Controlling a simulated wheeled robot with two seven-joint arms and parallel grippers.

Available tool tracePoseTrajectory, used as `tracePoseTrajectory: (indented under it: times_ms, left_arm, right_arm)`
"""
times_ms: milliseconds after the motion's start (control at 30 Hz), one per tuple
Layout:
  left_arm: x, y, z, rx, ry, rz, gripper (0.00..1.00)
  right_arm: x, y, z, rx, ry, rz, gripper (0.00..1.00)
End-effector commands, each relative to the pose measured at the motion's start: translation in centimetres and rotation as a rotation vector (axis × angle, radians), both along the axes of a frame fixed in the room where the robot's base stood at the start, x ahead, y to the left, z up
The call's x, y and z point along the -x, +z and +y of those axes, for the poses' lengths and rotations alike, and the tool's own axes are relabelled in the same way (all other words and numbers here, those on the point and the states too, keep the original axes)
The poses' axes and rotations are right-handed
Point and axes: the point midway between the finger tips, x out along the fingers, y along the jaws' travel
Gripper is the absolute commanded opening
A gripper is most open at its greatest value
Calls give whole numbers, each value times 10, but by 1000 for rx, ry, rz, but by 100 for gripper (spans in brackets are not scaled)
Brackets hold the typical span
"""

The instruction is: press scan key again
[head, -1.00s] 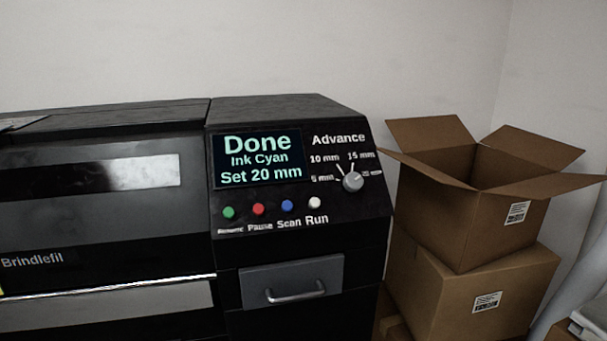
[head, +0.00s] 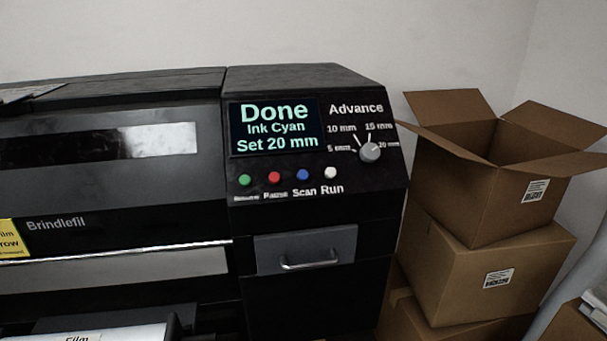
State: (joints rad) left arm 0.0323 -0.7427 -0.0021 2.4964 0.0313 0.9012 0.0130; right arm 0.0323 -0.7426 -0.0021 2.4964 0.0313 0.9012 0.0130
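The blue Scan key (head: 303,175) is on the black control panel (head: 222,190) of the printer, above the label "Scan". A green key (head: 245,180) and a red Pause key (head: 274,178) are to its left, and a white Run key (head: 330,172) is to its right. The screen (head: 275,127) above reads "Done", "Ink Cyan", "Set 20 mm". The grey Advance knob (head: 369,152) is at the panel's right, by the 20 mm mark. Neither of my grippers shows in the head view.
A drawer (head: 306,250) with a bar handle is below the keys. Stacked cardboard boxes (head: 490,285) stand right of the printer, the top one (head: 480,200) open. A yellow label (head: 12,240) and a sheet marked "Film" (head: 110,334) show at lower left.

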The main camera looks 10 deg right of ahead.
Motion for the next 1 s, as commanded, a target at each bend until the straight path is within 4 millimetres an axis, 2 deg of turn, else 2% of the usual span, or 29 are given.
tracePoseTrajectory:
  times_ms: [67,433,1000]
  left_arm:
    - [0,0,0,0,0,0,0]
    - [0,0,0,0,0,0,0]
    - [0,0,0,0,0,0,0]
  right_arm:
    - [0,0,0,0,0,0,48]
    - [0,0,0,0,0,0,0]
    - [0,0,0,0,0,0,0]
